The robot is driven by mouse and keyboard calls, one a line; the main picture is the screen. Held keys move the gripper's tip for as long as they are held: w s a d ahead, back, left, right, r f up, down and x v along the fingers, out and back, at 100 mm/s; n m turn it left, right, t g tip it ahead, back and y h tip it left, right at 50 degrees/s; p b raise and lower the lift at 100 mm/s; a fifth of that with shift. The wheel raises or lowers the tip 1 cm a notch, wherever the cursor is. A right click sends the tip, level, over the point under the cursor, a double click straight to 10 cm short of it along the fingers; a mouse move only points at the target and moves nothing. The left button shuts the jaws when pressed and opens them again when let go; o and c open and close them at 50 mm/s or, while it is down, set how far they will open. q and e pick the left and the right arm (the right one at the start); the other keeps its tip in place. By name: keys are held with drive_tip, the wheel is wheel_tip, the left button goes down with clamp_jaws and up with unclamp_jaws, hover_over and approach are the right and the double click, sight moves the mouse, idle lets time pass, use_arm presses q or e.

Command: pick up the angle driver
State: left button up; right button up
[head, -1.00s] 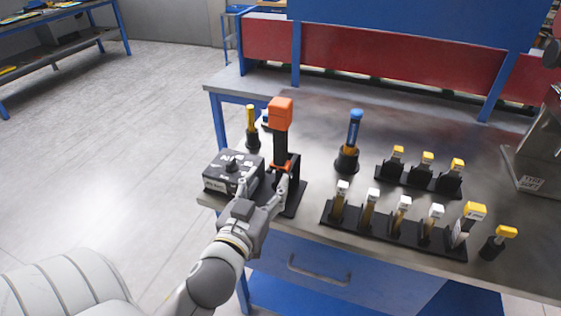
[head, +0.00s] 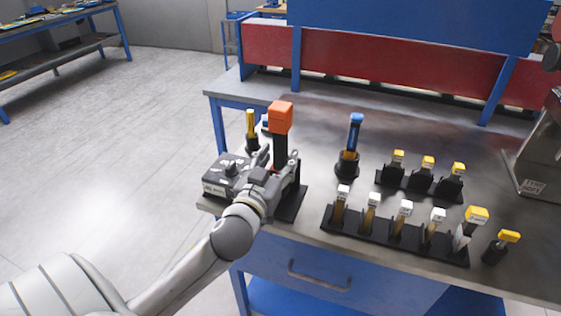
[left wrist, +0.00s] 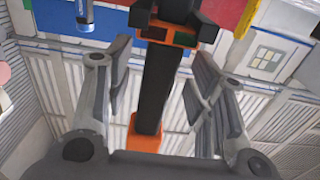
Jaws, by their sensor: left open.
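The angle driver has an orange block on top (head: 281,116) and a black body, and it stands upright in a black holder (head: 291,206) at the left end of the bench. My left gripper (head: 277,158) is open, with its fingers on either side of the driver's black body. In the left wrist view the black shaft (left wrist: 157,85) passes between the open fingers (left wrist: 163,65), with gaps visible on both sides. The gripper and hand hide the driver's lower part in the head view. My right gripper is not in view.
A dark box (head: 226,176) sits close left of the hand. Racks of yellow- and white-topped tools (head: 398,238) fill the right side of the bench.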

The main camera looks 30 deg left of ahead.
use_arm(q)
drive_tip(key=shift+x, duration=0.9)
clamp_jaws()
drive_tip(key=shift+w+r, duration=0.1)
drive_tip(key=shift+r, duration=0.05)
